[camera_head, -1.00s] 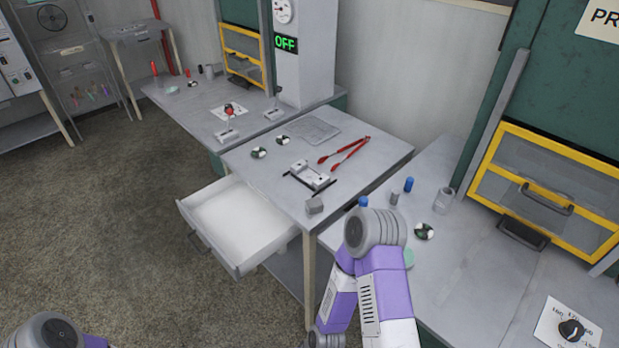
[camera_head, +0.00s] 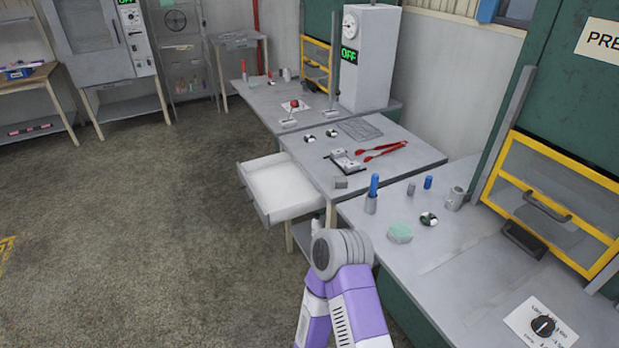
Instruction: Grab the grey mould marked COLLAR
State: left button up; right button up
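No COLLAR marking is legible in this view. A small grey block (camera_head: 340,182) sits at the front edge of the middle table. Behind it, a pale grey mould-like piece (camera_head: 346,160) lies on a dark frame. I cannot tell which of these, if either, is marked COLLAR. My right arm rises from the bottom centre, in front of the tables, and its gripper does not show. My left arm and gripper are out of view.
Red tongs (camera_head: 382,150) lie on the middle table (camera_head: 400,170). An open, empty drawer (camera_head: 283,190) juts out from it. The right bench (camera_head: 440,265) holds a blue-topped cylinder (camera_head: 372,195), a green disc (camera_head: 400,233) and a metal cup (camera_head: 456,198). Floor at left is clear.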

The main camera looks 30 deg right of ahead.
aim_at(339, 156)
jog(key=u, duration=0.85)
jog(key=i, duration=0.45)
jog(key=z, duration=0.55)
jog(key=i, duration=1.3)
jog(key=z, duration=1.05)
